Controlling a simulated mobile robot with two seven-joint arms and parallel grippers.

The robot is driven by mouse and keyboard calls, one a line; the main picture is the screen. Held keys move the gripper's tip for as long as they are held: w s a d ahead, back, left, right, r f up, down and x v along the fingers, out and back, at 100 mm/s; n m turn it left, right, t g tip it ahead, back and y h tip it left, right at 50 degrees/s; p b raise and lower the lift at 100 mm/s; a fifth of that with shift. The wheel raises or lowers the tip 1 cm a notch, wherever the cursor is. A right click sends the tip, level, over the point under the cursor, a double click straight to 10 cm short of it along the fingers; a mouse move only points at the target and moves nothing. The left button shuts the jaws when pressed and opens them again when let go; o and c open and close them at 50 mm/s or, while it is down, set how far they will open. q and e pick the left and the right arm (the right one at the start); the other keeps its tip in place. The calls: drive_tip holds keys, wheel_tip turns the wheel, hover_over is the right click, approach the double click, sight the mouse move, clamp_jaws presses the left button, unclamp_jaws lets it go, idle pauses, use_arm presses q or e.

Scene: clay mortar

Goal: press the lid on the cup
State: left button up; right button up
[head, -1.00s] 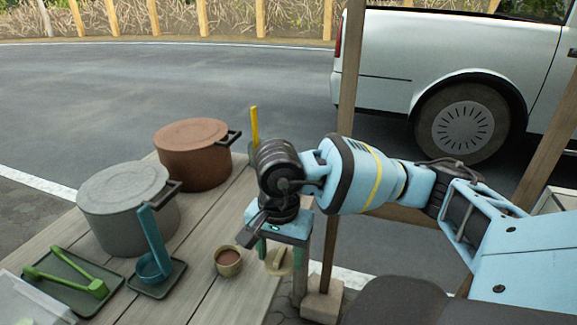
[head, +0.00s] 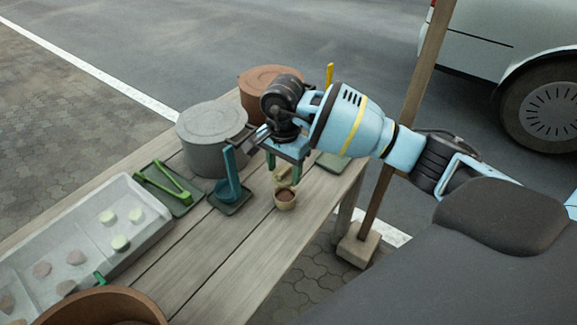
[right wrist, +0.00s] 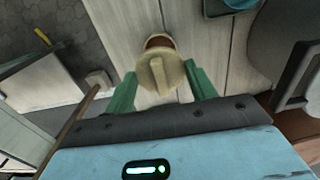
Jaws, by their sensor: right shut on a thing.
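The small tan cup (head: 285,201) stands upright on the wooden table, with a brown fill showing inside. The pale round lid (head: 284,178) with a bar across its top is held between the green fingers of my right gripper (head: 284,172). In the right wrist view the lid (right wrist: 158,77) overlaps part of the cup (right wrist: 158,42), and a strip of the brown fill shows past its edge. The lid is off-centre from the cup; I cannot tell whether they touch. My left gripper is not in view.
A blue ladle (head: 230,175) stands on a dark tray left of the cup. A grey pot (head: 205,135) and a brown pot (head: 262,78) stand behind. Green tongs (head: 165,180) and a clear tray (head: 150,200) are further left.

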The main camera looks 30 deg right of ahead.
sight(284, 181)
drive_tip(key=shift+f+b, duration=0.35)
drive_tip(key=shift+f, duration=0.5)
drive_tip(key=shift+f+b, duration=0.7)
drive_tip(key=shift+f, duration=0.7)
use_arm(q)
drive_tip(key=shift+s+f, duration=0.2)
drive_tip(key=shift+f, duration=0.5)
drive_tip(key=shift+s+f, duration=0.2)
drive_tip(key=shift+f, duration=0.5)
use_arm(e)
drive_tip(key=shift+f, duration=0.5)
use_arm(q)
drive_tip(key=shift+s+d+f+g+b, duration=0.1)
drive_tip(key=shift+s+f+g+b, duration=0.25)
drive_tip(key=shift+b, duration=0.2)
use_arm(e)
drive_tip(key=shift+f, duration=0.6)
drive_tip(key=o, duration=1.4)
drive_tip(key=shift+o, duration=0.2)
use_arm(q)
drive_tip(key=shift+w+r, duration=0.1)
use_arm(e)
drive_tip(key=shift+r, duration=0.15)
